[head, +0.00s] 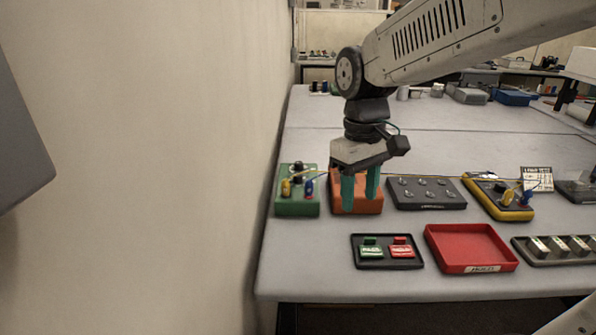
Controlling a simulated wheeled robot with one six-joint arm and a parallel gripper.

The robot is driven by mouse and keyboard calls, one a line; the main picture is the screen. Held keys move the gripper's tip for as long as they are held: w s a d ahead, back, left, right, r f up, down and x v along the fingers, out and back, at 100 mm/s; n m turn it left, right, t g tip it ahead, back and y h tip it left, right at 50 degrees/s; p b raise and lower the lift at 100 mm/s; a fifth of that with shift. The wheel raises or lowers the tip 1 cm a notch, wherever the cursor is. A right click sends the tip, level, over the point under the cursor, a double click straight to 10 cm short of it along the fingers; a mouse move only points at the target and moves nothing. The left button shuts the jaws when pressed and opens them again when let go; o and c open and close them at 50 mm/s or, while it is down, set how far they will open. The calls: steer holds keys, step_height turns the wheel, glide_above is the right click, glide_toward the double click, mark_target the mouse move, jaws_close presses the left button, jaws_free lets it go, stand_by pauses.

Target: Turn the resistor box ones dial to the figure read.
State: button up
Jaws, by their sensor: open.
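My gripper (360,194) points down with its two teal fingers apart, in front of or over an orange box (361,207). The fingers hide much of that box's top, and I cannot tell whether they touch it. Just right of it is a dark grey box (427,204) with several small round knobs on top. I cannot tell from this view which box is the resistor box. The ones dial and any figures are too small or hidden to make out.
Left is a green box (297,208) with coloured plugs; right is a yellow-edged box (497,199) with a card (537,179) behind. In front are a black tray (387,264) with green and red blocks, an empty red tray (470,248) and a dark rack (560,257). A wall stands left.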

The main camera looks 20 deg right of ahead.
mark_target(298, 175)
steer(key=w+a+f+n, duration=0.1)
steer(key=w+n, duration=0.2)
steer(key=w, duration=0.4)
steer(key=w+a+f+n, duration=0.1)
steer(key=w+f+n, duration=0.1)
steer(key=w+n, duration=0.2)
steer(key=w+a+f+n, duration=0.1)
steer(key=w+f+n, duration=0.1)
steer(key=w, duration=0.8)
steer(key=shift+n, duration=0.8)
steer(key=w+n, duration=0.2)
steer(key=shift+w+a, duration=0.2)
steer(key=shift+w, duration=0.2)
steer(key=w+r+n, duration=0.1)
steer(key=n, duration=0.1)
steer(key=w+r+n+t, duration=0.1)
steer(key=w, duration=0.1)
steer(key=shift+w+a+n, duration=0.1)
steer(key=shift+a+n, duration=0.05)
steer(key=shift+n, duration=0.25)
steer(key=shift+r+n, duration=0.2)
steer(key=shift+n, duration=0.4)
steer(key=shift+f+n, duration=0.15)
steer(key=shift+n, duration=0.45)
steer(key=shift+f, duration=0.3)
step_height(298, 175, down, 7)
steer(key=shift+c, duration=0.4)
